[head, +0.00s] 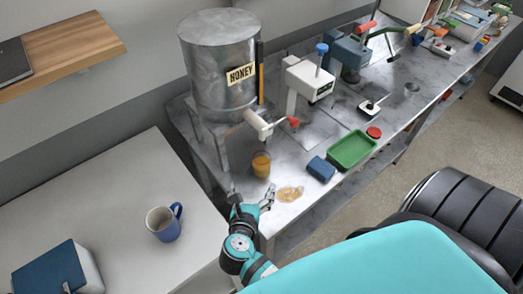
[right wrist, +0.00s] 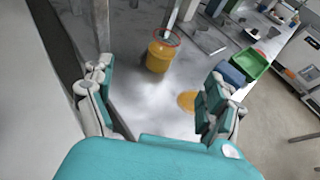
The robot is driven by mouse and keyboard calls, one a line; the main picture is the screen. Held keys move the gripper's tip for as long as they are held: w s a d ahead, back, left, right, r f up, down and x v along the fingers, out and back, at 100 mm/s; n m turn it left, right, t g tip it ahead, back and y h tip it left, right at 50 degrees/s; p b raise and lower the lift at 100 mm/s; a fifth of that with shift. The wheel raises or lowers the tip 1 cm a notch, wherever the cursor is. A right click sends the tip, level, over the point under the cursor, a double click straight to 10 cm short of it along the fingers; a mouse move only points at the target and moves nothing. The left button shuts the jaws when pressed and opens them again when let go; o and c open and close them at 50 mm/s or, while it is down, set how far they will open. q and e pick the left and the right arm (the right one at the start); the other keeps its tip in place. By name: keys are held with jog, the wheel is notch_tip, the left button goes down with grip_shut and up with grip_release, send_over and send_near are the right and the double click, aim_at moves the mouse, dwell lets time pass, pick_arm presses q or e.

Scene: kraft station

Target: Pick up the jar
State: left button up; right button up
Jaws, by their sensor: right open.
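The jar (head: 261,165) is a small clear vessel of amber honey, upright on the metal bench under the spout of the large honey tank. In the right wrist view the jar (right wrist: 160,56) stands beyond the fingers, roughly between them, with a reddish ring at its top. My right gripper (head: 251,197) is at the near end of the bench, just short of the jar. In the right wrist view its fingers (right wrist: 155,100) are spread wide with nothing between them. My left gripper is not in view.
The honey tank (head: 222,65) stands behind the jar, its spout (head: 258,124) just above it. A honey puddle (head: 290,193), a blue block (head: 320,169) and a green tray (head: 352,150) lie to the right. A blue mug (head: 163,224) stands on the white table at left.

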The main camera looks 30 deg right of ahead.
jog(key=x, duration=0.4)
jog(key=b, duration=0.4)
send_near(262, 157)
jog(key=shift+w+d+f, duration=0.1)
jog(key=shift+w+f, duration=0.1)
jog(key=shift+w, duration=0.3)
jog(key=shift+w+d, duration=0.3)
jog(key=b+x, duration=0.4)
jog(key=shift+s+d+f, duration=0.25)
jog(key=shift+d+f, duration=0.05)
jog(key=shift+w+d+b, duration=0.3)
jog(key=shift+w, duration=0.15)
jog(key=shift+s, duration=0.1)
jog(key=shift+c, duration=0.6)
jog(key=c, duration=1.3)
jog(key=shift+c, duration=0.9)
jog(key=shift+r, duration=0.15)
